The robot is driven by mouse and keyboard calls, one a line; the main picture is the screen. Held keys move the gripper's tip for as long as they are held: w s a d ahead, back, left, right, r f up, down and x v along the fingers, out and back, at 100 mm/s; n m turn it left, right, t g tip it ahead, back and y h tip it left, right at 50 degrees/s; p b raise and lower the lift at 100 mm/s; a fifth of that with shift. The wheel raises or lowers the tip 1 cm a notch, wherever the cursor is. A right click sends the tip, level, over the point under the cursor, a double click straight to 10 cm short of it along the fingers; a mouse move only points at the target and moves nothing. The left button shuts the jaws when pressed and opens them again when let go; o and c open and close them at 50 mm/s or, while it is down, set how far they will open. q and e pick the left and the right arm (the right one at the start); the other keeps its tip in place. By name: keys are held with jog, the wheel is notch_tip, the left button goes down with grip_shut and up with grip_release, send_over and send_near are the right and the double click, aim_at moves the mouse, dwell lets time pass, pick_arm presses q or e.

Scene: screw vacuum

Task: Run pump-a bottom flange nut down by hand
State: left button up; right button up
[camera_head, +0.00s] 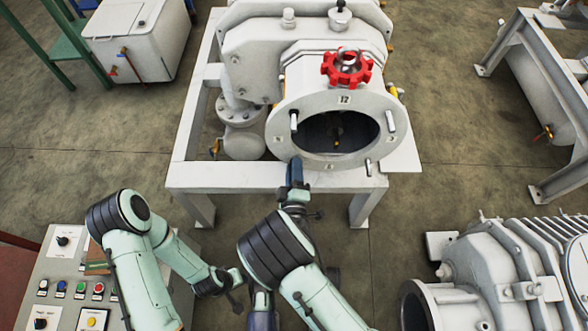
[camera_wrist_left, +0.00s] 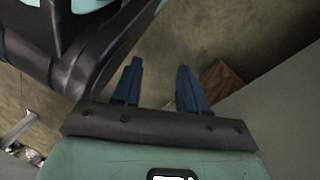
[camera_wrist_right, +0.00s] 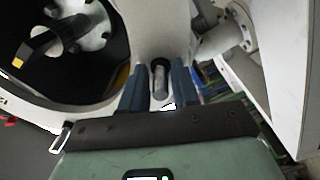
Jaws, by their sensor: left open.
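Pump-a is the pale grey machine with a round open flange (camera_head: 335,160) in the middle of the head view. Studs (camera_head: 390,121) stick out around the flange. My right gripper (camera_head: 294,172) is at the flange's lower left edge and hides what is there. In the right wrist view its blue fingers lie either side of a grey cylindrical stud (camera_wrist_right: 160,80). The fingers are part-way apart; I cannot tell whether they touch it or a nut. No separate nut is clearly visible. My left gripper (camera_wrist_left: 159,65) is open and empty, away from the flange.
A red handwheel (camera_head: 346,68) sits above the flange. A control panel (camera_head: 70,280) stands at lower left and another grey machine (camera_head: 510,270) at lower right. A white box (camera_head: 135,40) is at upper left. Bare floor (camera_head: 100,165) lies left of the pump frame.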

grip_shut()
pick_arm(q)
jog(key=shift+w+r, duration=0.1)
jog(key=shift+w, duration=0.05)
pick_arm(e)
jog(key=shift+m, duration=0.4)
jog(key=m, duration=0.2)
jog(key=shift+m+p, duration=0.3)
jog(key=shift+p, duration=0.05)
jog(key=m, duration=0.3)
jog(key=shift+m, duration=0.3)
jog(key=m, duration=0.3)
jog(key=shift+m, duration=0.4)
pick_arm(q)
jog(key=shift+b, duration=0.4)
pick_arm(e)
jog(key=m, duration=0.4)
jog(key=shift+f+m, duration=0.1)
jog(key=shift+m, duration=0.3)
pick_arm(q)
jog(key=shift+s+f, duration=0.2)
jog(key=shift+s, duration=0.05)
